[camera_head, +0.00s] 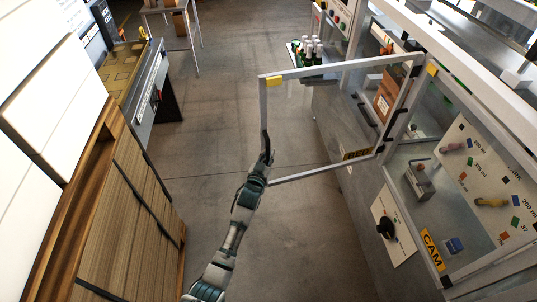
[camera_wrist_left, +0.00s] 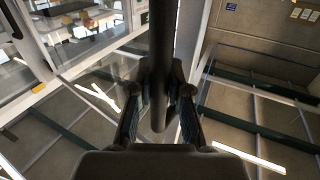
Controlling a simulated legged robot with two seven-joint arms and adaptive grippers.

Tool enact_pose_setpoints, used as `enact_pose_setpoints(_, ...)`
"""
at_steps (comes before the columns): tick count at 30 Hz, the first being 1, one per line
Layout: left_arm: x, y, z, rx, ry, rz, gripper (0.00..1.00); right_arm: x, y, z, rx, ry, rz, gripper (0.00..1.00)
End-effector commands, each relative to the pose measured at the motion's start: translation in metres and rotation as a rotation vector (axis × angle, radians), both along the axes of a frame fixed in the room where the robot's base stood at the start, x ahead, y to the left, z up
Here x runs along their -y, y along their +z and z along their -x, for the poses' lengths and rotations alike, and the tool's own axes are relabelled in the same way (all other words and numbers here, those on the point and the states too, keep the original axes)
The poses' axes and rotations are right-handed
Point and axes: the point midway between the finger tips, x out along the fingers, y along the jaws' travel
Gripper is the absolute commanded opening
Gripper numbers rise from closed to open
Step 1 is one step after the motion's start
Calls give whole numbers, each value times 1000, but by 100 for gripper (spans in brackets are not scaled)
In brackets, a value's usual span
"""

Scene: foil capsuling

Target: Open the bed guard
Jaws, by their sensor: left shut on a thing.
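The bed guard (camera_head: 330,168) is a clear panel in a pale metal frame with yellow corner marks. It stands swung out from the machine's front, at an angle to it, in the head view. My left gripper (camera_head: 266,158) is at the guard's free left edge, shut on its dark upright handle (camera_head: 264,140). In the left wrist view the dark handle bar (camera_wrist_left: 162,45) runs between the two fingers of my left gripper (camera_wrist_left: 160,85). My right gripper is not in view.
The machine (camera_head: 355,190) stands at the right, with a second CAM-labelled panel (camera_head: 432,248) nearer me. A crate of bottles (camera_head: 310,50) stands behind the guard. A wooden-framed stack (camera_head: 125,215) fills the left. The floor (camera_head: 220,120) between is clear.

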Motion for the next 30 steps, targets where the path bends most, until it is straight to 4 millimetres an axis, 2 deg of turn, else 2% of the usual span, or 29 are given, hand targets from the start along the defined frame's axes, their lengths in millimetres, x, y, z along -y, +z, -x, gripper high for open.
enact_pose_setpoints(1,0,7,-1,15,0,2,0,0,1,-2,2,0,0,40)
enact_pose_setpoints(12,3,6,0,13,0,0,0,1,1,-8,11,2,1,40)
enact_pose_setpoints(13,3,6,1,13,0,0,19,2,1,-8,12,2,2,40)
enact_pose_setpoints(16,4,5,1,10,0,0,43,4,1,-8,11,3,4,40)
enact_pose_setpoints(26,4,1,2,3,-1,-1,43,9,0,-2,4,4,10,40)
enact_pose_setpoints(30,0,0,17,1,0,-2,43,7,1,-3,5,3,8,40)
